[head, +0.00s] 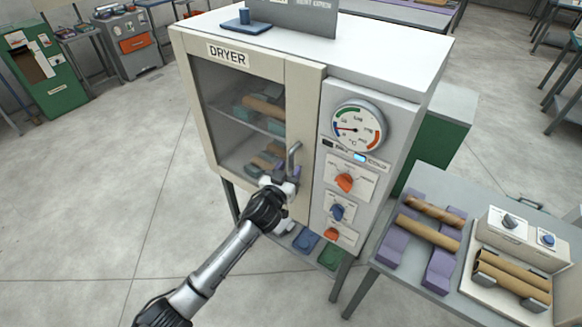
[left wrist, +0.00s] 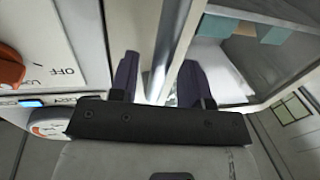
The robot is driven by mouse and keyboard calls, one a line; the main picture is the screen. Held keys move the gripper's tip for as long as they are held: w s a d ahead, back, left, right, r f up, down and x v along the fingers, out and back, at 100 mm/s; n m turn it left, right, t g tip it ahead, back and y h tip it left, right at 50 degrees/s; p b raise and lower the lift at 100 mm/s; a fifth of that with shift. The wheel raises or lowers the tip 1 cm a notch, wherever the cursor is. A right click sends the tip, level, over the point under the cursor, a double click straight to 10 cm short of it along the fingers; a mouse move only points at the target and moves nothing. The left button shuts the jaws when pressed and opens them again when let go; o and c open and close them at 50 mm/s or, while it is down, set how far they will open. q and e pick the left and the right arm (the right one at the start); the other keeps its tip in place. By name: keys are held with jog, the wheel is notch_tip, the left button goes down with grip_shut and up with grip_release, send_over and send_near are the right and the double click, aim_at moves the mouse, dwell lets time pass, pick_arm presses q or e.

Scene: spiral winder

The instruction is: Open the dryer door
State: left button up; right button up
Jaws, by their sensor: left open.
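The dryer (head: 385,90) is a cream cabinet with a windowed door (head: 303,110) on its front, which looks shut. Tube-like rolls show on shelves behind the glass. A grey vertical bar handle (head: 294,157) stands at the door's right side. My left gripper (head: 287,180) is at the lower part of this handle and hides its lower end. In the left wrist view, the open fingers (left wrist: 158,82) stand on either side of the handle bar (left wrist: 166,45). I cannot tell whether either finger touches it. My right gripper is not in view.
Right of the door is a control panel with a dial gauge (head: 357,129) and an orange knob (head: 345,183). A side table (head: 395,270) with brown rolls on purple supports (head: 405,228) stands at the right. The floor (head: 90,210) left of the dryer is clear.

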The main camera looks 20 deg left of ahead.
pick_arm(q)
jog(key=shift+w+d, duration=0.1)
jog(key=shift+w, duration=0.7)
grip_shut()
